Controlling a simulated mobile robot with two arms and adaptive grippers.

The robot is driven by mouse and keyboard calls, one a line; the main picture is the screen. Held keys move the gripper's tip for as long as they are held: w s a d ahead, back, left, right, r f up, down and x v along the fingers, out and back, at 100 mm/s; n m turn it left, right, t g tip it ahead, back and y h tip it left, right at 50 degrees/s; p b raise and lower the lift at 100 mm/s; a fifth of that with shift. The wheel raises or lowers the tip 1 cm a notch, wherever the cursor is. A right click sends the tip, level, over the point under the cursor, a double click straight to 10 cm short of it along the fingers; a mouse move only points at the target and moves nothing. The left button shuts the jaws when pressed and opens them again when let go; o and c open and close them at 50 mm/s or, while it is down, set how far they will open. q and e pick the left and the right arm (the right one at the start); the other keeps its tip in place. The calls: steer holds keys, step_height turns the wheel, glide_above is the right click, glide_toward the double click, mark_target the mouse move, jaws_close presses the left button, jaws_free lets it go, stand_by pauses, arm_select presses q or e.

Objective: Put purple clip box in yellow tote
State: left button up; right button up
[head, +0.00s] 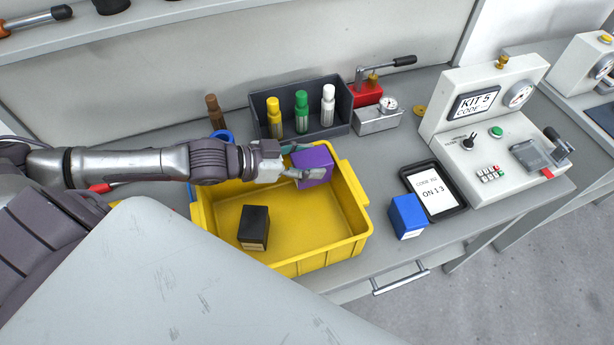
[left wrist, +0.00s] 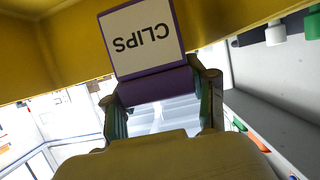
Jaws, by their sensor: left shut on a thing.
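The purple clip box (head: 312,166) is held by my left gripper (head: 297,173) over the back right part of the yellow tote. In the left wrist view the clip box (left wrist: 155,88) shows its white CLIPS label upside down, with a finger on each side of it. The yellow tote (head: 300,265) stands on the bench. Its yellow wall also shows in the left wrist view (left wrist: 50,50). I cannot tell whether the box touches the tote. My right gripper is not in view.
A black box (head: 254,228) lies in the tote at the left. A blue box (head: 408,216) and a tablet (head: 435,190) are to the right of the tote. Behind it stands a dark bin (head: 302,130) with several bottles. The test machine (head: 490,130) is at the right.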

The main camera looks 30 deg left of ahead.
arm_select(q)
step_height(320, 180, down, 7)
steer(key=shift+f, duration=0.2)
steer(key=shift+f, duration=0.1)
steer(key=o, duration=0.9)
steer(key=shift+o, duration=0.2)
steer(key=shift+r, duration=0.2)
steer(key=shift+p+v, duration=0.5)
steer(key=shift+v, duration=3.2)
steer(key=shift+f, duration=0.1)
